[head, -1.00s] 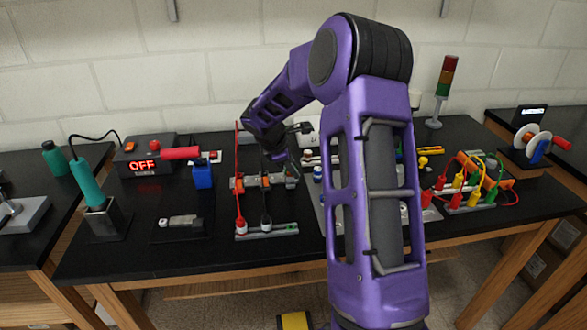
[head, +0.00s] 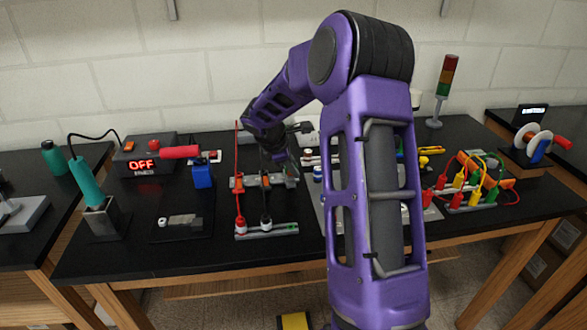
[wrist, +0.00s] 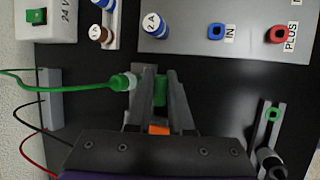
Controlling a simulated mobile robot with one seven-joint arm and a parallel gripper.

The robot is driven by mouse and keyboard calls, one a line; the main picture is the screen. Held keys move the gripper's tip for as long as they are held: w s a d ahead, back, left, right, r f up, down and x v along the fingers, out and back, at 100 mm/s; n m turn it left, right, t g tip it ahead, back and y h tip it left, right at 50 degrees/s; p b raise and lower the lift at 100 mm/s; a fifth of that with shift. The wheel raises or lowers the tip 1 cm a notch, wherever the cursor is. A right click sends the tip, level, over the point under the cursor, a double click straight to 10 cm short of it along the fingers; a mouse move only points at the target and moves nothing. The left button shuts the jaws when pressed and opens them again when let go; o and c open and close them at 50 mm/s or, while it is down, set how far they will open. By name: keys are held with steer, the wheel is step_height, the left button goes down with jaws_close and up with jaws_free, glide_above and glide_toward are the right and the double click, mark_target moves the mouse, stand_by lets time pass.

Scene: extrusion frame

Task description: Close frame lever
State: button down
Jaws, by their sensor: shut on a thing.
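The frame is a grey rail (head: 252,182) with orange levers (head: 266,181), left of my upright arm link in the head view. My gripper (head: 281,160) is over its right part and hides some of it. In the wrist view my gripper (wrist: 160,88) has its two grey fingers around a green plug with a white collar (wrist: 122,83); a green cable runs from it to the left. An orange piece (wrist: 160,129) shows between the fingers near the palm; I cannot tell whether it touches them. The frame's rail is mostly hidden there.
A front rail (head: 283,230) holds a red plug (head: 241,223) and a black plug (head: 266,222). Its green socket (wrist: 273,114) is empty in the wrist view. A grey panel (wrist: 190,30) with labelled sockets is close by. A soldering iron (head: 87,182) stands at left.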

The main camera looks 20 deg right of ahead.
steer(key=shift+s+f+b, duration=0.25)
steer(key=shift+f+b, duration=0.15)
steer(key=shift+b, duration=0.55)
steer(key=b, duration=0.2)
steer(key=f+t+b, duration=0.1)
steer(key=shift+s+a+h+b, duration=0.1)
steer(key=shift+s+h+b, duration=0.1)
steer(key=shift+h+b, duration=0.15)
steer(key=b, duration=0.2)
steer(key=t+b, duration=0.1)
steer(key=b, duration=0.1)
steer(key=shift+s+a+f+m+t, duration=0.1)
steer(key=shift+s+m+t, duration=0.2)
steer(key=shift+s+a+f+m+t+h+b, duration=0.15)
steer(key=shift+t+h+b, duration=0.2)
steer(key=shift+t, duration=0.25)
steer(key=shift+s+d+f+m+t+h+b, duration=0.15)
steer(key=shift+t+h+b, duration=0.15)
steer(key=shift+t, duration=0.3)
steer(key=shift+s+a+f+m+t+h, duration=0.1)
steer(key=shift+f+m+t+h, duration=0.1)
steer(key=shift+t, duration=0.35)
steer(key=shift+s+f+m+t+h, duration=0.1)
steer(key=shift+f+t+h, duration=0.1)
steer(key=shift+t, duration=0.35)
steer(key=shift+s+f, duration=0.1)
steer(key=shift+f, duration=0.05)
steer(key=c, duration=0.8)
jaws_free()
steer(key=shift+r, duration=0.2)
